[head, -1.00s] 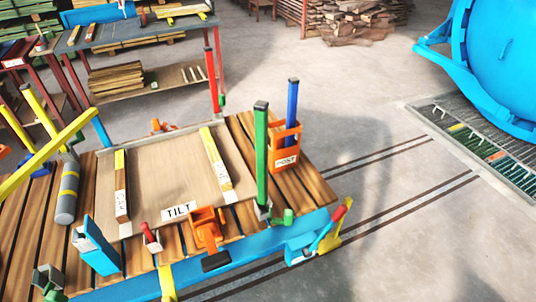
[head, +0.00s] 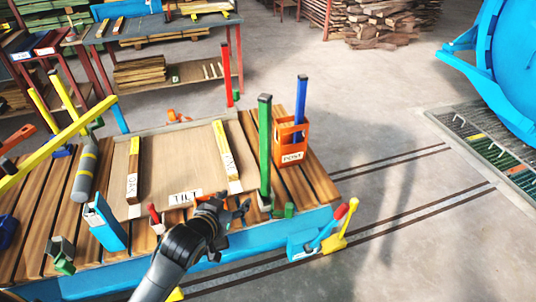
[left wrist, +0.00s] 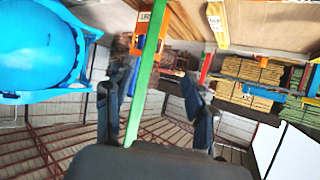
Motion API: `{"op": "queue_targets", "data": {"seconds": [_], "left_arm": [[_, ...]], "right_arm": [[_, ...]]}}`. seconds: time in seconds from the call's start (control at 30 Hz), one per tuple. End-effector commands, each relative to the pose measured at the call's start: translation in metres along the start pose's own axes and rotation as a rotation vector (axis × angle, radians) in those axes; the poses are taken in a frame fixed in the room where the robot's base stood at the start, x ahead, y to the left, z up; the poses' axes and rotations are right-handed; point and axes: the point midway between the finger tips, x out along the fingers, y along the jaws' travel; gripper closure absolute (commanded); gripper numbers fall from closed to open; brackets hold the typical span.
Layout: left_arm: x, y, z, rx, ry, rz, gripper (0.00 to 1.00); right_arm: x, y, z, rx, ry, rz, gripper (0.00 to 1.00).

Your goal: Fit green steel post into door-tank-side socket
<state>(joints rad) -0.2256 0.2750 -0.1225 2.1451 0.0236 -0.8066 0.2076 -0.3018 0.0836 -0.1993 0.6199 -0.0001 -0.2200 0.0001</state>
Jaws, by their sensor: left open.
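The green steel post (head: 265,145) stands upright at the near right corner of the slatted wooden cart top. Its foot is in or on a small grey holder (head: 266,201); I cannot tell how it is seated. My left gripper (head: 236,207) is open and empty, just left of the post's lower part. In the left wrist view, the green post (left wrist: 148,75) runs between the two spread fingers of the left gripper (left wrist: 158,105), and no grip on it shows. I cannot tell which socket is the door-tank-side one. My right gripper is not in view.
An orange box labelled POST (head: 290,142) holds a blue post (head: 301,95) behind the green one. A red post (head: 226,75) stands at the far corner. A TILT label (head: 185,198) lies left of my gripper.

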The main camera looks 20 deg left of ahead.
Motion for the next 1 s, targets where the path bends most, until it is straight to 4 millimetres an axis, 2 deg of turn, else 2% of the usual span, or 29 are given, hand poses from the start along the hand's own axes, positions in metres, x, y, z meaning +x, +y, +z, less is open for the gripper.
{"op": "queue_targets", "data": {"seconds": [0.03, 0.1, 0.2, 0.3, 0.43, 0.73, 1.0], "left_arm": [[0.001, -0.004, -0.039, 0.001, 0.107, 0.007, 0.45], [-0.003, -0.007, -0.087, -0.006, 0.244, 0.024, 0.45], [-0.013, -0.009, -0.137, -0.011, 0.393, 0.05, 0.45], [-0.019, -0.009, -0.163, -0.016, 0.471, 0.068, 0.45], [-0.011, -0.008, -0.178, -0.018, 0.494, 0.073, 0.45], [0.04, -0.004, -0.203, -0.019, 0.489, 0.072, 0.45], [0.056, -0.002, -0.211, -0.017, 0.488, 0.073, 0.45]], "right_arm": [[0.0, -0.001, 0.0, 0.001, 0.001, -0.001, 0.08], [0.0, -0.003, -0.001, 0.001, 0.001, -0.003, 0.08], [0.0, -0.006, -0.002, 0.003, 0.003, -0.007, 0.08], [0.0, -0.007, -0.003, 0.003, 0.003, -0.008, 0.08], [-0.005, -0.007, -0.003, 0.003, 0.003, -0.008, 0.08], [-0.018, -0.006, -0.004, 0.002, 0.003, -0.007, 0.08], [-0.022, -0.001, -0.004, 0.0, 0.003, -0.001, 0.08]]}}
